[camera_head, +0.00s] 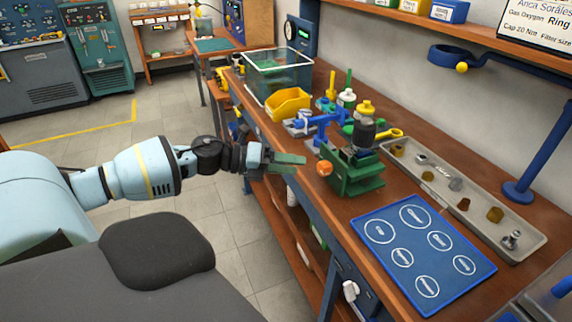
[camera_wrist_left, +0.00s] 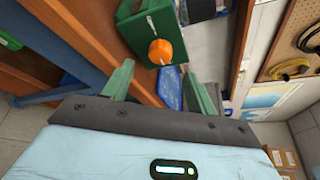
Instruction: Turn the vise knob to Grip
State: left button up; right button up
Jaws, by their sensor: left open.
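My right gripper is not in view.
A blue mat with white circles (camera_head: 424,250) lies right of the vise. A grey tray of small parts (camera_head: 465,200) runs behind it. A yellow bin (camera_head: 288,103), bottles and a clear tank (camera_head: 279,75) crowd the bench's far side. The aisle before the bench is free.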

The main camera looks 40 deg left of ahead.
pick_arm(q)
jog(key=shift+s+a+r, duration=0.1)
jog(key=shift+s+a, duration=0.15)
jog(key=shift+s, duration=0.05)
dwell(0.4)
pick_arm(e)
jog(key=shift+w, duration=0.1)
